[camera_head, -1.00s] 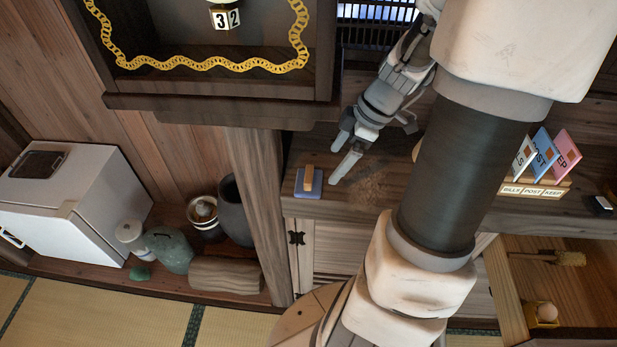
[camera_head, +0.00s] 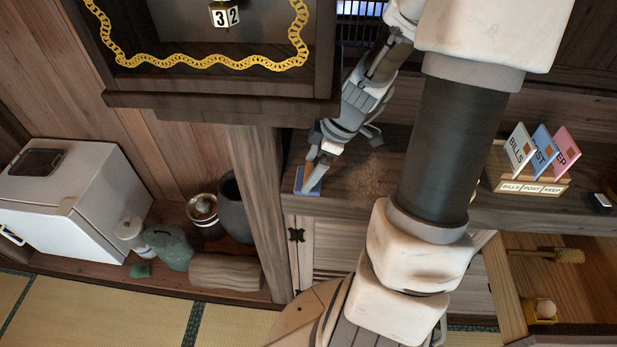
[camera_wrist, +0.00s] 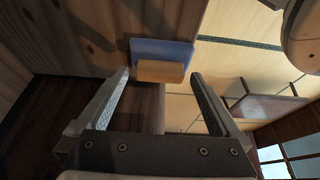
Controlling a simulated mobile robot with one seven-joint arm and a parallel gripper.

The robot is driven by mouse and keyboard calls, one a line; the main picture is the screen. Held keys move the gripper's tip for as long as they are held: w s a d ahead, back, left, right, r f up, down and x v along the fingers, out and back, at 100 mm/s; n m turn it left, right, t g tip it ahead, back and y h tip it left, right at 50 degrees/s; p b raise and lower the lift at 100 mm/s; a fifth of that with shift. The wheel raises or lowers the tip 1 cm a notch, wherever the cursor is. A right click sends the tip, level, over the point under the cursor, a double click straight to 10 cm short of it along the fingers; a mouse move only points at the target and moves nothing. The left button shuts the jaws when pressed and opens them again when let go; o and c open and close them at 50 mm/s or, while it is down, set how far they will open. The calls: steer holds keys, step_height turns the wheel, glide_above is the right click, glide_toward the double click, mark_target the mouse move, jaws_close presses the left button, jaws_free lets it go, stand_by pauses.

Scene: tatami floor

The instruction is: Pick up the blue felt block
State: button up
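The blue felt block (camera_head: 313,186) lies on the wooden counter near its left front edge, partly hidden by my gripper in the head view. In the wrist view the blue felt block (camera_wrist: 176,48) shows with a tan wooden grip (camera_wrist: 161,71) on it. My gripper (camera_head: 318,168) is over the block in the head view. In the wrist view my gripper (camera_wrist: 160,76) is open, with one finger on each side of the tan grip and nothing visibly clamped. Whether the fingers touch it I cannot tell.
The wooden counter (camera_head: 370,185) is clear to the right of the block. A letter rack (camera_head: 530,186) with several coloured cards stands further right. A dark shelf edge (camera_head: 215,105) hangs to the upper left. An open drawer (camera_head: 510,290) juts out below right.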

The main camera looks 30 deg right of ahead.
steer(key=c, duration=1.3)
steer(key=shift+o, duration=0.2)
steer(key=shift+r, duration=0.15)
steer(key=shift+r, duration=0.5)
steer(key=v, duration=0.3)
steer(key=shift+d+r, duration=0.1)
steer(key=shift+r, duration=0.3)
steer(key=s+d+r, duration=0.6)
steer(key=d, duration=0.2)
steer(key=shift+d, duration=0.2)
steer(key=shift+s+r, duration=0.1)
